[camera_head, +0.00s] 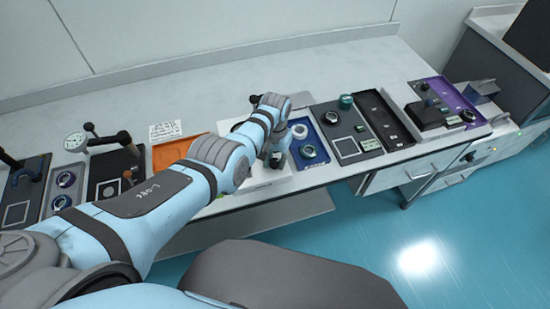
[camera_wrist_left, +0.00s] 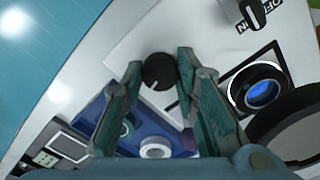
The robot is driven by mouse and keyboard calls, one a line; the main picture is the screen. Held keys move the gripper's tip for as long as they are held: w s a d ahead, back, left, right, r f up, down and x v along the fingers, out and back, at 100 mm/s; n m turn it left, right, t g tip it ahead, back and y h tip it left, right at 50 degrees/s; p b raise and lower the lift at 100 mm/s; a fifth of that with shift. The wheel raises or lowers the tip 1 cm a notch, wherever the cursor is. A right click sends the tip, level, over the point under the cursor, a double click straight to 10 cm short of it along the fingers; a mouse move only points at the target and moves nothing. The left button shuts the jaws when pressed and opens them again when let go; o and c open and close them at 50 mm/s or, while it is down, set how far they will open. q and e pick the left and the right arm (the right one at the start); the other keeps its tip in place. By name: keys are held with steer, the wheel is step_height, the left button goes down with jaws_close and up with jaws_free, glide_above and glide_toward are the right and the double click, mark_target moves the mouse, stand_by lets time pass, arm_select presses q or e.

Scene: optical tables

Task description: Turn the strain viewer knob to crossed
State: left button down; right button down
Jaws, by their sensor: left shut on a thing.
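The strain viewer shows in the wrist view as a white panel (camera_wrist_left: 195,35). Its round black knob (camera_wrist_left: 159,72) carries a short white pointer line. My left gripper (camera_wrist_left: 160,66) has a finger on each side of the knob and is shut on it. No crossed mark can be read near the knob. In the head view my left gripper (camera_head: 276,158) reaches down over the white viewer (camera_head: 262,178), and my arm and gripper hide the knob there. My right gripper is not in view.
In the wrist view, a black ON/OFF switch (camera_wrist_left: 255,14) and a blue lens (camera_wrist_left: 262,92) sit on the panel's right. In the head view, a blue tray (camera_head: 309,149) stands right beside the viewer and an orange tray (camera_head: 172,150) to its left. The bench's back strip is clear.

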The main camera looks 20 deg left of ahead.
mark_target(275, 162)
arm_select(q)
steer(key=shift+m, duration=1.3)
steer(key=c, duration=1.2)
jaws_free()
steer(key=shift+c, duration=0.2)
step_height(275, 162, up, 12)
